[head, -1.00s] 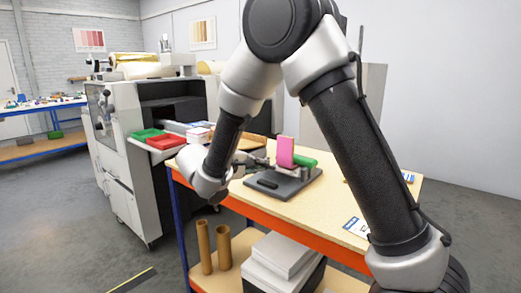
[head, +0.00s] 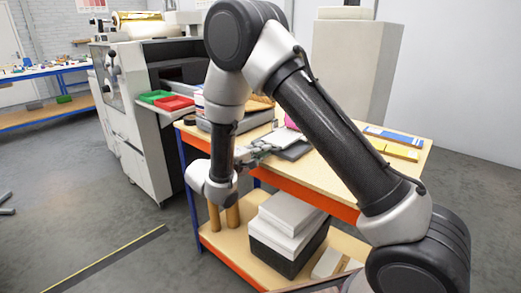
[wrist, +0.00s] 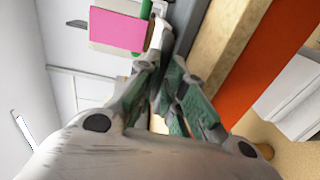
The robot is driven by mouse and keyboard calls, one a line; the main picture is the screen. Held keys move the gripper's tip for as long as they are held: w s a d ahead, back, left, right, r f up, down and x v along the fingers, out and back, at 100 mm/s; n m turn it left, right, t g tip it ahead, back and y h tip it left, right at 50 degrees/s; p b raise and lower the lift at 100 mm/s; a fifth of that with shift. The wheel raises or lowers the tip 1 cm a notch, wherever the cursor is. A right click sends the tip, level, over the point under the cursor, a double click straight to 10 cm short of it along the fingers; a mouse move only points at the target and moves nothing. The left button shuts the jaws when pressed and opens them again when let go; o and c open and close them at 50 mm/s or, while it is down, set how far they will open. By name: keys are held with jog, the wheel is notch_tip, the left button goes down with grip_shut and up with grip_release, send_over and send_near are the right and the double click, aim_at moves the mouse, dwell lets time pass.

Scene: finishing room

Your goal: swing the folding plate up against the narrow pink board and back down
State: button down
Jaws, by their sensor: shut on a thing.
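The narrow pink board (wrist: 117,31) stands out at the upper left of the wrist view, with a green part (wrist: 146,9) beside it. In the head view only a sliver of the pink board (head: 290,123) shows beside my arm. The dark grey base (head: 296,151) lies on the workbench, partly hidden. My gripper (wrist: 163,62) is at the near side of this device, its fingers shut on a light grey part (wrist: 156,40) that looks like the folding plate. The gripped edge is mostly hidden by the fingers, and the plate's angle cannot be told.
The wooden workbench (head: 345,178) has an orange front edge. Blue and yellow packs (head: 400,140) lie at its right. Red (head: 175,103) and green (head: 156,96) trays sit by the grey machine at the left. Stacked white blocks (head: 285,220) and brown tubes (head: 232,216) stand on the shelf below.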

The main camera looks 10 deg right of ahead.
jog(key=shift+s+d+f, duration=0.1)
jog(key=shift+d+f, duration=0.15)
jog(key=shift+f, duration=0.25)
jog(key=c, duration=1.5)
grip_release()
jog(key=shift+d, duration=0.1)
jog(key=shift+g, duration=0.3)
jog(key=r, duration=0.6)
jog(key=shift+w+r, duration=0.2)
jog(key=w+d+r+g+y, duration=0.4)
jog(key=w+d+r+y, duration=0.1)
jog(key=r, duration=0.4)
jog(key=w+d+r+g+y, duration=0.4)
jog(key=d+r+y, duration=0.3)
jog(key=r, duration=0.3)
jog(key=shift+w+d+g+y, duration=0.3)
jog(key=shift+w+d+y, duration=0.15)
jog(key=shift+d, duration=0.35)
